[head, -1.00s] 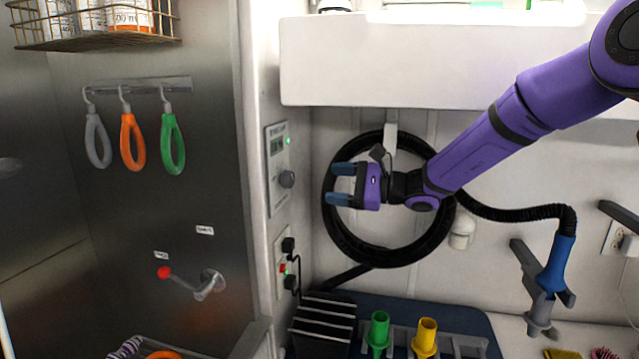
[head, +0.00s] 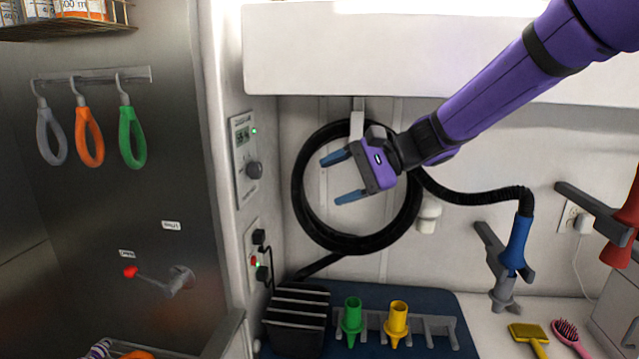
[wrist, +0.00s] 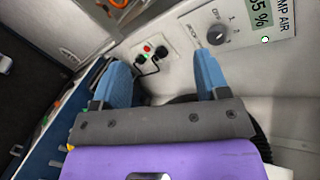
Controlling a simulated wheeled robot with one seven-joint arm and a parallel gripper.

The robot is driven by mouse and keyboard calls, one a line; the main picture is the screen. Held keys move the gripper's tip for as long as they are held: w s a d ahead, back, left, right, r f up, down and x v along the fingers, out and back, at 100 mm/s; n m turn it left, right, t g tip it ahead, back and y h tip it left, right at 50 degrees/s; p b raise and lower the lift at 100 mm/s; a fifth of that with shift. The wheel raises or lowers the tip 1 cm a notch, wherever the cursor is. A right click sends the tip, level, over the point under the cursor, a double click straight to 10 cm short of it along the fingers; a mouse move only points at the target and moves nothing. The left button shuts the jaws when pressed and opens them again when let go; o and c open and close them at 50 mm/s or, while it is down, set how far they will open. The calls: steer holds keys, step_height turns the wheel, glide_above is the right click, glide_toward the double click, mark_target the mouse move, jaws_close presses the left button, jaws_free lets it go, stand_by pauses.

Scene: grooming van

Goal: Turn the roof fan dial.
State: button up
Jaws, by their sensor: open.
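The roof fan dial (head: 254,170) is a round dark grey knob on a pale wall panel (head: 243,150) with a small display and a green light. The dial also shows in the wrist view (wrist: 216,36), beside a display reading partly "5 %"; the panel's lettering is cut off by the frame edge. My gripper (head: 333,179) is open and empty, its blue fingers pointing left towards the panel, to the right of the dial and apart from it. In the wrist view the gripper (wrist: 161,65) has the dial beyond its right finger.
A coiled black hose (head: 305,215) hangs behind my gripper. Below the panel is a socket plate (head: 254,258) with black plugs. A white cabinet (head: 400,50) overhangs above. A green nozzle (head: 352,318) and a yellow nozzle (head: 397,320) stand below. Open space lies between gripper and panel.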

steer(key=s+d+n+t+h, duration=0.5)
steer(key=s+d+h, duration=0.8)
steer(key=s+d, duration=1.3)
steer(key=shift+d+r+n, duration=0.15)
steer(key=shift+d+n, duration=0.35)
steer(key=shift+n, duration=0.2)
